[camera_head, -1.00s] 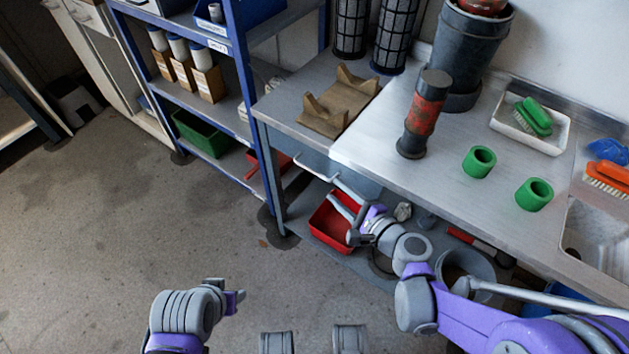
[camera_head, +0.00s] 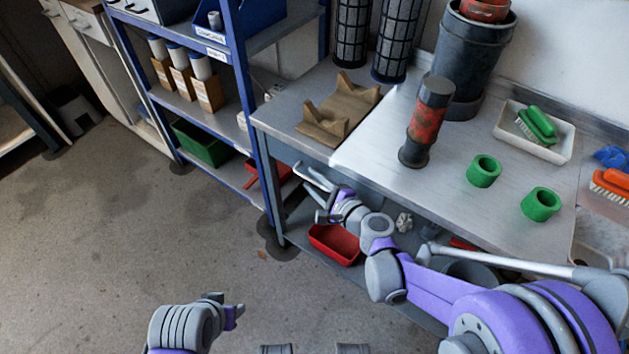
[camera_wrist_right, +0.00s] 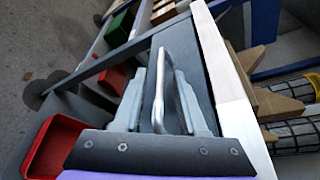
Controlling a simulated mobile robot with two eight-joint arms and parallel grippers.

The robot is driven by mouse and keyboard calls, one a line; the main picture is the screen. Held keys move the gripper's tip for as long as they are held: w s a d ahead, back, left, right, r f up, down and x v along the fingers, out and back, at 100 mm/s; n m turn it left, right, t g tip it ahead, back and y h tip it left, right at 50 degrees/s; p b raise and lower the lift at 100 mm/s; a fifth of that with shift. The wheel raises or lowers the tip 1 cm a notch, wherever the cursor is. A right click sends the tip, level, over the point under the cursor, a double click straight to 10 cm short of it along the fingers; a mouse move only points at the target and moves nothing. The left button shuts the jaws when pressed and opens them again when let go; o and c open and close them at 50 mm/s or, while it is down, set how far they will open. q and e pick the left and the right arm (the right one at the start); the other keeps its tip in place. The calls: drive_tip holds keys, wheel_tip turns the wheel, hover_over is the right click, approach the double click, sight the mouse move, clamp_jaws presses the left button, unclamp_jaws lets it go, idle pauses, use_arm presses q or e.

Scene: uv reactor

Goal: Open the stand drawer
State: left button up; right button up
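The stand drawer is a grey front under the left part of the steel bench; in the right wrist view its dark grey front (camera_wrist_right: 192,58) lies beneath the bench's bright edge. Its pale bar handle (camera_wrist_right: 160,85) stands out between the two fingers of my right gripper (camera_wrist_right: 165,74). The fingers are apart, one on each side of the bar, with gaps visible. In the head view my right gripper (camera_head: 312,180) is at the drawer and hides most of the handle. The drawer looks shut. My left gripper (camera_head: 233,309) is low over the floor, away from the bench; its finger opening is unclear.
The bench top (camera_head: 375,165) holds a red-black cylinder (camera_head: 428,122), a brown cradle (camera_head: 338,110) and green rings (camera_head: 484,171). A blue-framed shelf (camera_head: 240,85) stands left of the drawer. A red bin (camera_head: 335,245) sits below. Floor at left is clear.

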clamp_jaws()
idle(1.2)
